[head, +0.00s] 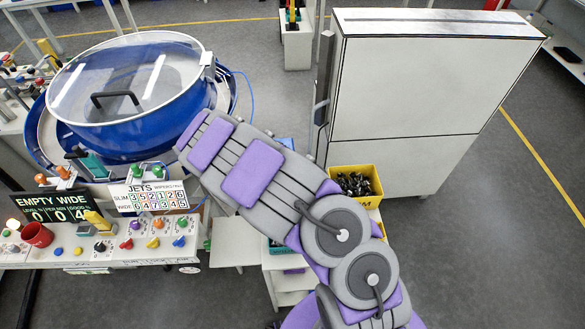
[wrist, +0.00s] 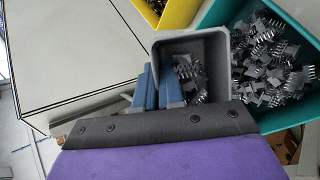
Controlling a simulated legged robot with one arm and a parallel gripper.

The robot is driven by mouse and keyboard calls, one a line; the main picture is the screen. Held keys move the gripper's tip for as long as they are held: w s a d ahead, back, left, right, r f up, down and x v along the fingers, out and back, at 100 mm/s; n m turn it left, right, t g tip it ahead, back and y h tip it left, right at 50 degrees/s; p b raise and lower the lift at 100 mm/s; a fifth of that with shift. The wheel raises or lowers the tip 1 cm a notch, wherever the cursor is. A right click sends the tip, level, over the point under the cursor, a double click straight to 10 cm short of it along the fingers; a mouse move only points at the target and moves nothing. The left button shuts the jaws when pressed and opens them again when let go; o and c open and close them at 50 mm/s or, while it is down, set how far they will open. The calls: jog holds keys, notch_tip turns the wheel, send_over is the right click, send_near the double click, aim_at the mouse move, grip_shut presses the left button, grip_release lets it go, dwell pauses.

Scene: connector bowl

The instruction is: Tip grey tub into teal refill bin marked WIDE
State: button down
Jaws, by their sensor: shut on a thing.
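In the wrist view my gripper (wrist: 157,82) has its blue fingers shut on the left wall of the grey tub (wrist: 222,50). Several grey connectors with metal pins lie in the tub. Right beside the tub, a teal bin (wrist: 208,13) holds a heap of similar connectors. The tub overlaps the teal bin's left edge in this picture; I cannot tell whether they touch. No WIDE mark is readable on the bin. In the head view my arm hides the gripper and the tub.
A yellow bin (head: 343,173) of dark parts stands beside the tall white cabinet (head: 420,85); it also shows in the wrist view (wrist: 178,14). A blue lidded bowl (head: 150,110) stands at the left, behind a control bench (head: 100,255) with knobs and an EMPTY WIDE display (head: 50,205).

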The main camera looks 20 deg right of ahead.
jog(key=shift+r+m+t+h+b, duration=0.15)
jog(key=shift+t+h+b, duration=0.45)
jog(key=shift+b, duration=1)
jog(key=shift+m+t+h+b, duration=0.25)
jog(key=shift+h+b, duration=0.65)
jog(key=shift+b, duration=0.65)
jog(key=h+b, duration=0.1)
jog(key=b, duration=0.2)
jog(key=shift+s+a+t+b, duration=0.1)
jog(key=shift+a+t+b, duration=0.1)
jog(key=shift+t+b, duration=0.1)
jog(key=b, duration=0.1)
jog(key=h+b, duration=0.1)
jog(key=b, duration=0.1)
jog(key=shift+a+r+m+t, duration=0.1)
jog(key=shift+r+m+t, duration=0.2)
jog(key=shift+m, duration=0.1)
jog(key=shift+s+r+h, duration=0.15)
jog(key=shift+h, duration=0.25)
